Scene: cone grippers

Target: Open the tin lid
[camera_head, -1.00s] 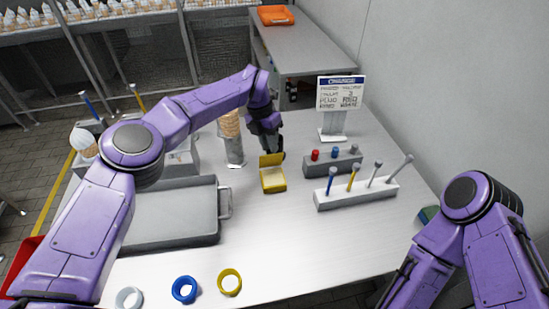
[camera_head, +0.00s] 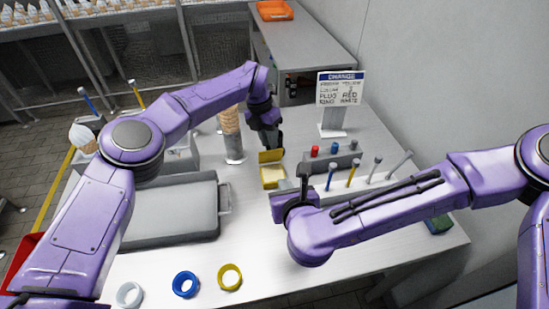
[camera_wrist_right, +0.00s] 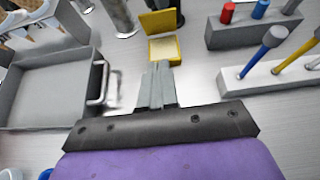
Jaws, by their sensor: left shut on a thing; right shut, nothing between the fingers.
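The yellow tin (camera_head: 273,178) stands near the middle of the table, with its lid (camera_head: 269,156) raised at the back edge and a pale inside showing. In the right wrist view the tin (camera_wrist_right: 164,50) lies just beyond my fingertips, its lid (camera_wrist_right: 158,22) upright behind it. My left gripper (camera_head: 277,148) is shut on the lid from behind, at its right side; the exact contact is partly hidden. My right gripper (camera_wrist_right: 157,72) is shut and empty, in front of the tin and apart from it; in the head view its tips (camera_head: 303,182) are partly hidden.
A grey tray (camera_head: 170,215) with a handle lies left. A sign (camera_head: 340,92) and a cone stand (camera_head: 231,140) are behind. Several rings, including a blue one (camera_head: 186,284), lie at the front.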

